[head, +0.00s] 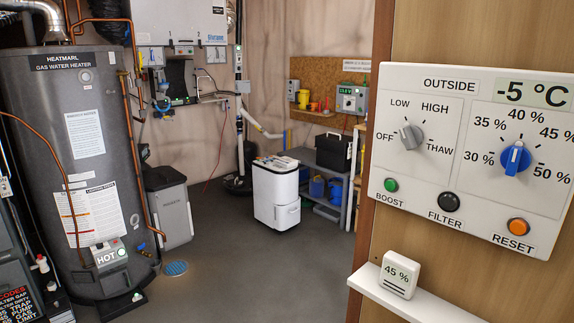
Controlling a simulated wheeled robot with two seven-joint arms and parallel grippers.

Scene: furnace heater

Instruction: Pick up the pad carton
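I cannot make out a pad carton for certain in the head view. Neither my left nor my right gripper shows in the head view.
A grey water heater (90,170) and a grey bin (170,210) stand left. A metal shelf (333,174) with a black toolbox (333,151) and blue bins is at the back. A wooden panel with a white control box (470,150) fills the right. The middle floor is clear.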

